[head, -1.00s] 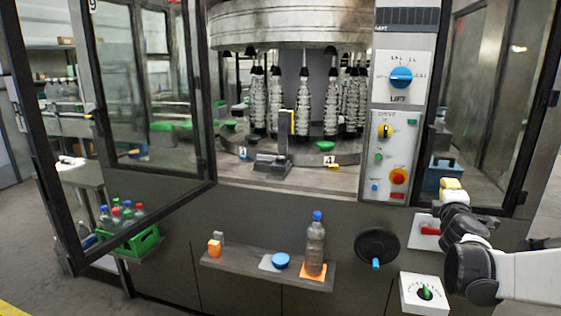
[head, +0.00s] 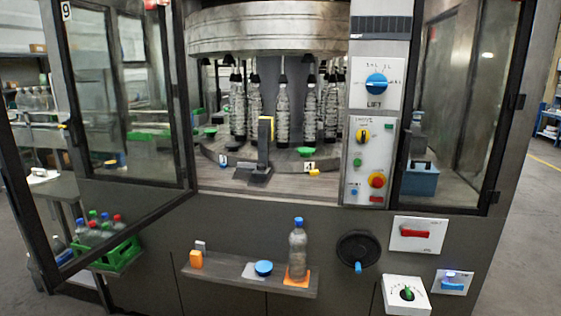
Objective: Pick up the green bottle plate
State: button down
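Green round bottle plates sit on the carousel ring inside the machine in the head view. The clearest green bottle plate (head: 305,152) lies at the front right of the ring, and no bottle stands on it. Another green plate (head: 209,132) shows at the left of the ring, partly behind the door frame. The hanging bottles and the grey post hide parts of the ring. My gripper is not in view.
The glass door (head: 120,100) stands open at the left. A shelf (head: 215,278) below the opening holds a bottle (head: 298,250) and a blue knob (head: 263,268). A black handwheel (head: 358,250) and control panel (head: 368,160) are at the right. A green crate (head: 118,255) holds bottles.

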aim_at(306, 152)
jog(key=i+j+z, duration=0.35)
jog(key=i, duration=0.15)
jog(key=i+j+z, duration=0.35)
jog(key=i+j, duration=0.05)
jog(key=j, duration=0.05)
